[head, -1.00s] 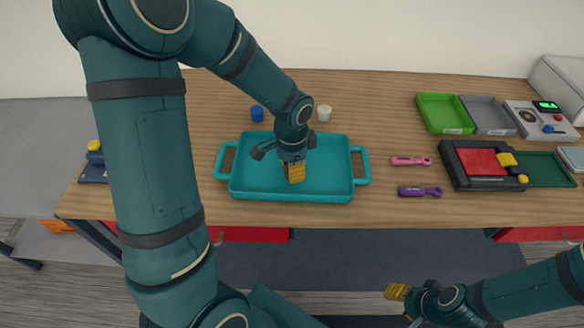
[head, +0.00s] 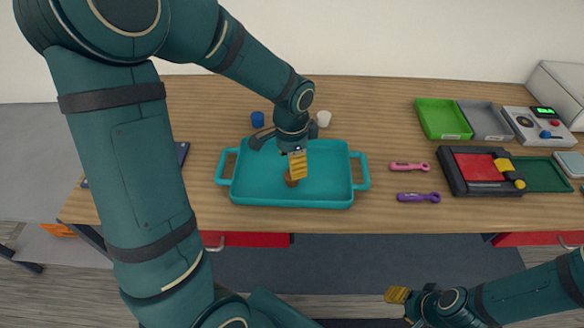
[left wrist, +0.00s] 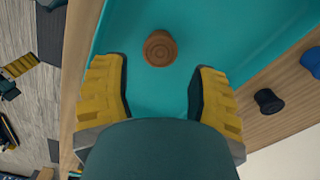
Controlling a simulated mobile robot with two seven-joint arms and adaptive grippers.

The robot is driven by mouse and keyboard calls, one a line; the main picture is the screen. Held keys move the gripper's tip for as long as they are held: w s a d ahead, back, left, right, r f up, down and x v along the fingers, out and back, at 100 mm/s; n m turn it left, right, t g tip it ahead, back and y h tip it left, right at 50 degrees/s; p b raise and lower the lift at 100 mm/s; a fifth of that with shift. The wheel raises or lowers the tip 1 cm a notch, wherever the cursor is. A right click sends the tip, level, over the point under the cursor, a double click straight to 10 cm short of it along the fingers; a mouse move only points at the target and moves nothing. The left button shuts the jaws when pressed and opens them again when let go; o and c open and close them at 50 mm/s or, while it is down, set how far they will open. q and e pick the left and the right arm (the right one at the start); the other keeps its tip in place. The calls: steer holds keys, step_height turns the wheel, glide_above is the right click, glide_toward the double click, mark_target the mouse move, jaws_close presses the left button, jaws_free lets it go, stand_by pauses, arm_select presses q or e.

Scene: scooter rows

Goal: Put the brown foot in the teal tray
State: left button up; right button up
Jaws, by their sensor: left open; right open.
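The brown foot (head: 291,179) is a small round piece lying on the floor of the teal tray (head: 240,190), partly hidden behind my left gripper in the head view. In the left wrist view the brown foot (left wrist: 160,48) shows whole, just beyond and between the fingertips, apart from both. My left gripper (head: 297,165) is above the tray, open and empty; its yellow fingers also show in the left wrist view (left wrist: 162,95). My right gripper (head: 397,294) is open and low in front of the table, away from the tray.
A blue foot (head: 257,119) and a white foot (head: 323,118) stand behind the tray. Pink (head: 409,167) and purple (head: 418,197) tools lie right of it. Green (head: 442,117) and grey (head: 485,119) bins and a black-red fixture (head: 478,170) are farther right.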

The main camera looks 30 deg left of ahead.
arm_select(q)
step_height(320, 180, up, 7)
steer(key=p, duration=0.1)
arm_select(e)
steer(key=shift+w+r, duration=0.25)
steer(key=shift+r, duration=0.55)
arm_select(q)
steer(key=shift+f, duration=0.1)
